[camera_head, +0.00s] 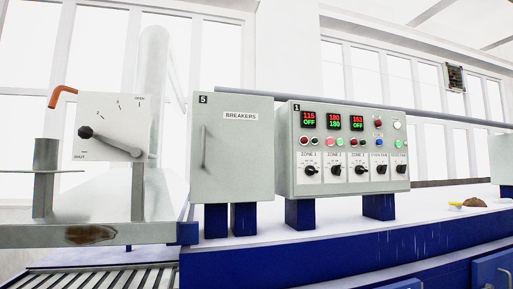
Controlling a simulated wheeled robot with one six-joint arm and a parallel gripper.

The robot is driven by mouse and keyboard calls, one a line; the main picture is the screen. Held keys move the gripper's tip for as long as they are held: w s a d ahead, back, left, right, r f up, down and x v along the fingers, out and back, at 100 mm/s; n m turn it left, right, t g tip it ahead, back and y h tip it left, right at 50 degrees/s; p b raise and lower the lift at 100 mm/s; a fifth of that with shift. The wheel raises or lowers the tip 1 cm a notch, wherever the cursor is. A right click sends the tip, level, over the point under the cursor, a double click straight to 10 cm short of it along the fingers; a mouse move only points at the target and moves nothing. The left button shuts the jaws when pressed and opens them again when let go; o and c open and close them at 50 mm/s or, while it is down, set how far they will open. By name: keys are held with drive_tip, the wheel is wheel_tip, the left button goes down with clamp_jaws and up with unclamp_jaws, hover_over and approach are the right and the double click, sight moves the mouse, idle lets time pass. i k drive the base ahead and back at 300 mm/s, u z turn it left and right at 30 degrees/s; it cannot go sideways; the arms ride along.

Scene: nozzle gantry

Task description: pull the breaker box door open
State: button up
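The breaker box (257,168) stands on blue legs left of the middle, marked "5" and "BREAKERS" in the camera_head view. Its pale grey-green door (231,158) looks closed, flush with the box front. A vertical bar handle (205,148) is on the door's left side. The hinges are not visible. My gripper is not in view, and nothing touches the handle or the door.
A control panel (345,185) marked "1", with displays and knobs, stands close on the box's right. A plate with a lever (112,128) is to the left, above a metal ledge (90,236) with a rusty patch. The blue bench edge (300,257) runs below.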

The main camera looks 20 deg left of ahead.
sight(232, 152)
drive_tip(key=z, duration=0.65)
drive_tip(key=i, duration=0.7)
drive_tip(key=u, duration=2.2)
drive_tip(key=i, duration=0.45)
drive_tip(key=k, duration=1.25)
drive_tip(key=u, duration=0.6)
drive_tip(key=i, duration=0.45)
drive_tip(key=u, duration=0.9)
drive_tip(key=i, duration=0.75)
drive_tip(key=z, duration=0.15)
